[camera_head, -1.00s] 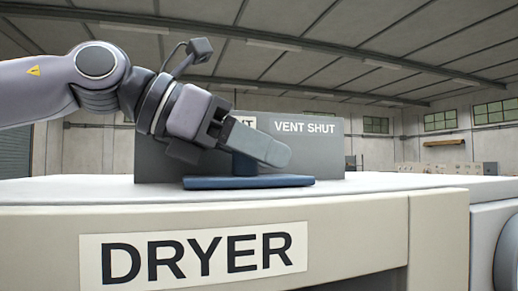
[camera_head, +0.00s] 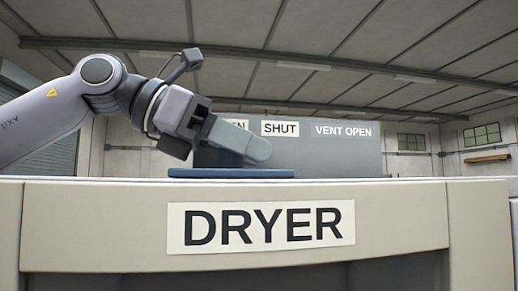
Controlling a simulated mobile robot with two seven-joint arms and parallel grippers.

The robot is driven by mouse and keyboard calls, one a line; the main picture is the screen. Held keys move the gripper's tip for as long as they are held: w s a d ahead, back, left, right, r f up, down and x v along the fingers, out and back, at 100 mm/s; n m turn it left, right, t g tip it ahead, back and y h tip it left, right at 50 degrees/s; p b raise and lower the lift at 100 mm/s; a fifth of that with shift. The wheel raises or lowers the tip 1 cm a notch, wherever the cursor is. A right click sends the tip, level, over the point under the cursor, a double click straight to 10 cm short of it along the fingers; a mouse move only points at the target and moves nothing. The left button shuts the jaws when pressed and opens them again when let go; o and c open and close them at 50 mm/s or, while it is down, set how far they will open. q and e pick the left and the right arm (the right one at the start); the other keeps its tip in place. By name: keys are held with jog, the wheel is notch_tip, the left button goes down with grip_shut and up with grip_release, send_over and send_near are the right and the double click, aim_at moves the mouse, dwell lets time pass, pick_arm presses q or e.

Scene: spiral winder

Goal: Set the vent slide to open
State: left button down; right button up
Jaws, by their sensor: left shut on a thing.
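The vent slide shows as a blue plate (camera_head: 231,174) on top of the dryer, in front of a grey panel (camera_head: 345,155). My left gripper (camera_head: 252,150) is just above the plate, its fingers pointing right and slightly down. It is shut on the slide's handle, which its fingers hide. A white SHUT label (camera_head: 280,129) is on the panel right of the gripper. A label ending in EN (camera_head: 239,125) is partly hidden behind the gripper. The panel's lettering (camera_head: 343,131) reads VENT OPEN. My right gripper is not in view.
The dryer (camera_head: 395,225) fills the front, with a DRYER sign (camera_head: 262,226) on its face. Its top is clear right of the panel. Behind are the hall walls and a wooden wall shelf (camera_head: 487,159).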

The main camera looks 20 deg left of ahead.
pick_arm(q)
jog(key=shift+r, duration=0.1)
jog(key=c, duration=0.8)
grip_release()
jog(key=shift+s+a, duration=0.1)
jog(key=shift+a, duration=0.1)
jog(key=shift+b+v, duration=0.4)
jog(key=shift+v, duration=3.3)
